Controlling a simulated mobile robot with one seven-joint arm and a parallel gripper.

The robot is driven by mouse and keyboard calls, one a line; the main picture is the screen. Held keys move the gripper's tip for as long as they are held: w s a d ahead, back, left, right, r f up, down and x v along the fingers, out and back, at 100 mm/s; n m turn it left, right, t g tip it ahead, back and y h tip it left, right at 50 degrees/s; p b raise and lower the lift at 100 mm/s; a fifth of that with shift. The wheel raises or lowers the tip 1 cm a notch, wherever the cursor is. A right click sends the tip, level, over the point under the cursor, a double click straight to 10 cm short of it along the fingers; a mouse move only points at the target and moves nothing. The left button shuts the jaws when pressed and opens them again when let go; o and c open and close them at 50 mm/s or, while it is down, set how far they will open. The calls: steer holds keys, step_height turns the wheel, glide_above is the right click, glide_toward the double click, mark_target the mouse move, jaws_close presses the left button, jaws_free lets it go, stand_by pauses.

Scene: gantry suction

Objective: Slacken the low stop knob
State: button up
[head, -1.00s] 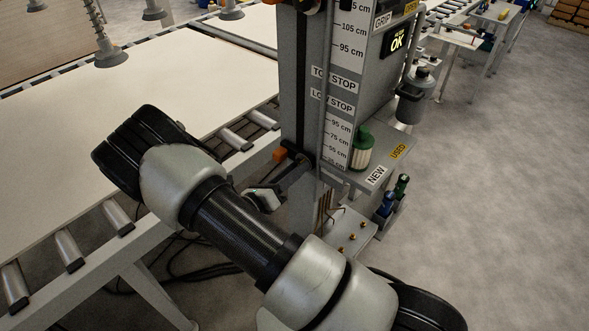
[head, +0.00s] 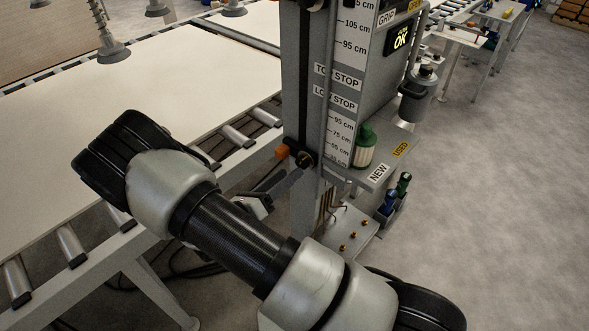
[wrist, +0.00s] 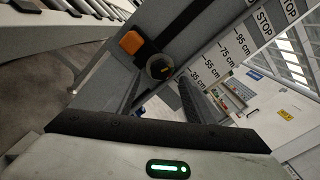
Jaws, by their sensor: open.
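The low stop knob (head: 304,159) is a dark round knob on the column, beside an orange block (head: 282,151) and below the LOW STOP label (head: 334,98). In the wrist view the knob (wrist: 160,67) shows its round face with a small yellow mark, and the orange block (wrist: 131,43) is at its upper left. My gripper (head: 287,182) is just below and left of the knob in the head view. In the wrist view my gripper (wrist: 160,88) is open, its two dark fingers apart, with the knob appearing between and beyond their tips. Contact cannot be told.
The column (head: 300,60) carries a centimetre scale (head: 341,130). A shelf with NEW and USED labels (head: 378,172) holds a green-and-white item (head: 365,147). A roller conveyor (head: 236,137) with pale panels runs along the left. Grey floor (head: 500,200) is clear at right.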

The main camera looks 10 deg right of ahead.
steer(key=v, duration=1.2)
steer(key=shift+s+a, duration=0.2)
steer(key=shift+a, duration=0.1)
